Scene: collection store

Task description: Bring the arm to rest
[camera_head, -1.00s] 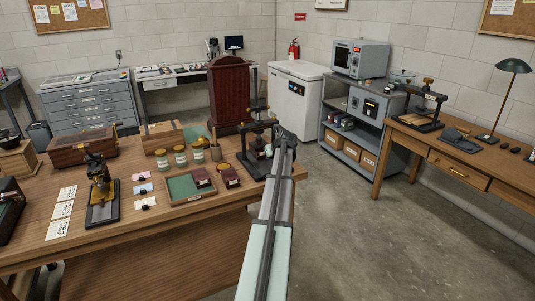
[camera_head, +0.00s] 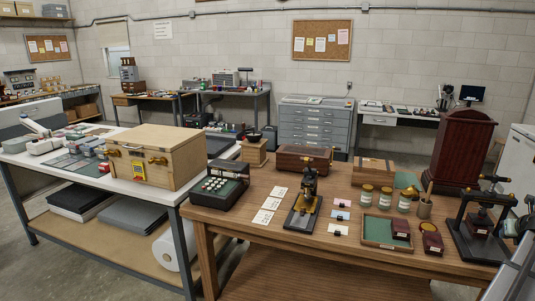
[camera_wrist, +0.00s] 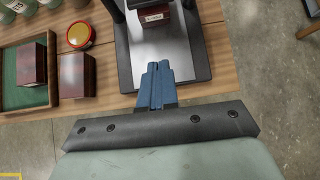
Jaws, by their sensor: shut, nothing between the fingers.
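My gripper (camera_wrist: 158,85) shows in the wrist view with its blue fingers together and nothing between them. Its fingertips overlap the bare metal base of a black press-like stand (camera_wrist: 123,50) in the picture; I cannot tell the height gap. In the head view my arm (camera_head: 514,273) reaches in at the lower right edge, beside the wooden table, and the fingertips are not clear there. The stand (camera_head: 462,222) is at the table's right end, with a dark red block (camera_head: 480,222) in it.
The wooden table (camera_head: 345,243) holds a green-lined tray (camera_head: 375,232), dark red blocks (camera_wrist: 76,75), several jars and a small microscope-like device (camera_head: 305,205). A white-topped bench (camera_head: 60,165) with a large case (camera_head: 150,160) stands left. Bare floor (camera_wrist: 265,110) lies right of the table in the wrist view.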

